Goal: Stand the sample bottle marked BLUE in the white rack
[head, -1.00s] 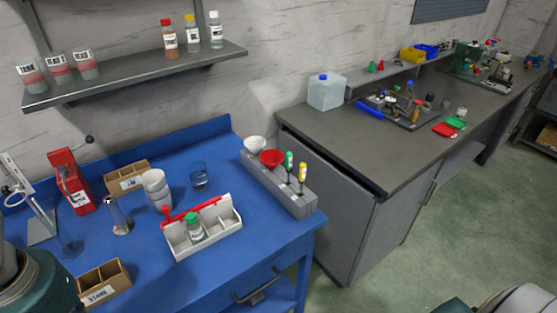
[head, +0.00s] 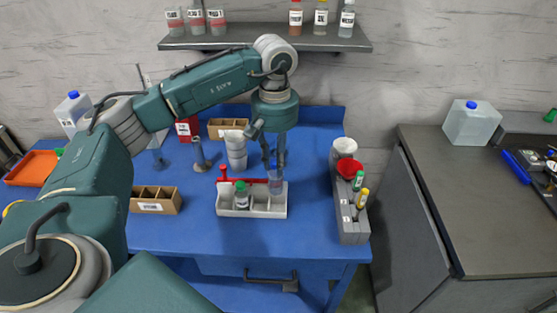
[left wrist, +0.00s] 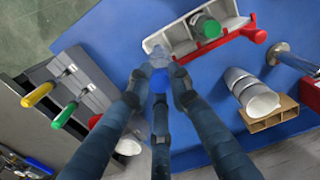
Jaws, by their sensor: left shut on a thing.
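The white rack (head: 252,213) with a red handle stands on the blue bench; it also shows in the left wrist view (left wrist: 182,40). A green-capped bottle (head: 241,195) stands in one of its left compartments. My left gripper (head: 274,165) points down at the rack's right end. It is shut on a clear bluish vessel (head: 275,183), seen between the fingertips in the left wrist view (left wrist: 154,50). I cannot tell whether the vessel is above or behind the rack. Red-capped (head: 295,18), yellow-capped (head: 320,18) and white-capped (head: 346,19) bottles stand on the shelf; their labels are too small to read surely.
Stacked white cups (head: 236,150) stand behind the rack. The shelf (head: 265,42) overhangs the back. The bench front is clear.

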